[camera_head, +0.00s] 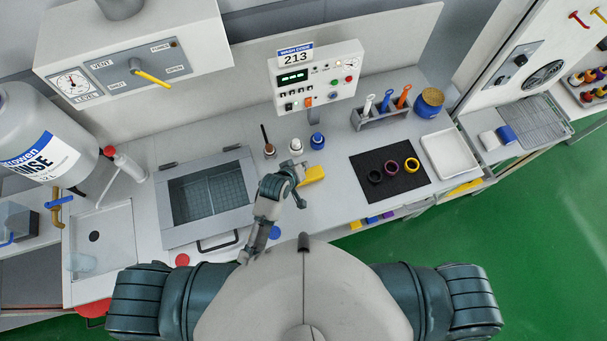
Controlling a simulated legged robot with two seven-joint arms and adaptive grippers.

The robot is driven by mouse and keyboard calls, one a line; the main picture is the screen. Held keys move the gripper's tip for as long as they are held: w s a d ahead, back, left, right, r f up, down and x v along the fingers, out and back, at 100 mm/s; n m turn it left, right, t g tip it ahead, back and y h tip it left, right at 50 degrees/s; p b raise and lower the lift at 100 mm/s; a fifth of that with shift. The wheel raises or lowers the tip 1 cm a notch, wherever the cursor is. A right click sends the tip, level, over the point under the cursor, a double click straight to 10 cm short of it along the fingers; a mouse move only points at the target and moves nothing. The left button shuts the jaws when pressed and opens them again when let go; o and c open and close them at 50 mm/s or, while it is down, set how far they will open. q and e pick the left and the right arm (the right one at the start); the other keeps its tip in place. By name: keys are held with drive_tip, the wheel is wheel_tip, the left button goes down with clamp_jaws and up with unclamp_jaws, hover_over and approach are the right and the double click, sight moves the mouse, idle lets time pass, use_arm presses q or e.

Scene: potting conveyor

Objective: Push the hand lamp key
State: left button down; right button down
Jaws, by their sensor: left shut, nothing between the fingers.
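The grey control panel (330,83) stands upright at the back of the bench, under a "WASH CODE 213" sign (295,55). It has a dark display, small dark keys, an orange switch and several coloured buttons. I cannot tell which key is the hand lamp key. My left gripper (297,181) is shut and empty, over the bench in front of the panel and well short of it. My right gripper is not in view.
Three small bottles, the blue one (317,141) among them, stand between gripper and panel. A lidded basin (247,213) lies left. A black mat (408,185) with three rings, a tool rack (384,121) and a white tray (428,172) lie right.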

use_arm(q)
wheel_tip(320, 180, down, 4)
drive_tip(key=shift+r+b, duration=0.25)
drive_tip(key=shift+b, duration=0.2)
drive_tip(key=shift+a+f, duration=0.4)
drive_tip(key=shift+a, duration=0.35)
drive_tip(key=shift+d, duration=0.75)
drive_tip(key=shift+a, duration=0.55)
drive_tip(key=shift+d, duration=0.1)
drive_tip(key=shift+d+f, duration=0.1)
drive_tip(key=shift+d, duration=0.15)
drive_tip(key=shift+d+f, duration=0.1)
drive_tip(key=shift+f, duration=0.25)
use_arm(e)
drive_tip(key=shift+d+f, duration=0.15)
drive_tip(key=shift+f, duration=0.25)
